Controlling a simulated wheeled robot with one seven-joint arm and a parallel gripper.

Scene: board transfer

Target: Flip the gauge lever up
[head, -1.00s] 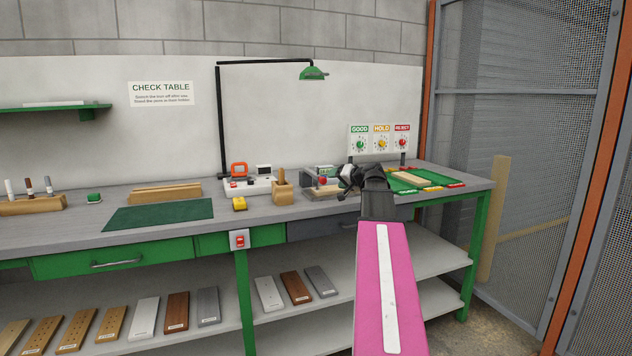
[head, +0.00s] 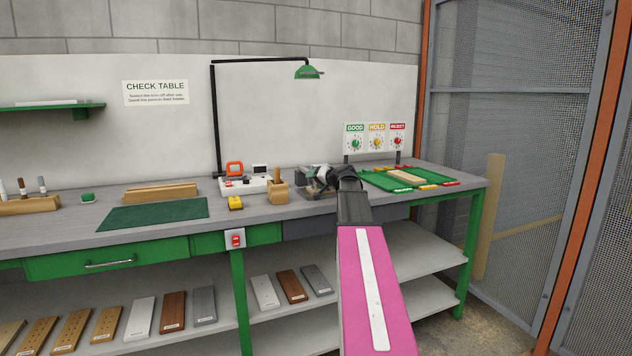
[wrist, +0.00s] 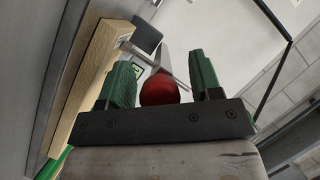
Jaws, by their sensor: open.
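The gauge (head: 304,184) stands on the bench to the right of a small wooden block, mostly hidden behind my gripper and wrist in the head view. In the wrist view its light wooden base (wrist: 90,85) shows on the left. The lever's red ball knob (wrist: 160,90) sits between the two green fingers of my gripper (wrist: 164,72). The fingers are open, with visible gaps on both sides of the knob. A thin metal rod shows beyond the knob. In the head view my gripper (head: 314,182) is at the gauge, its fingers hard to make out.
A green tray (head: 375,184) with a wooden board lies to the right, with GOOD, HOLD and REJECT signs behind it. A wooden block (head: 278,192), a yellow item (head: 235,203) and a white device (head: 240,186) stand to the left. A lamp (head: 307,72) hangs above.

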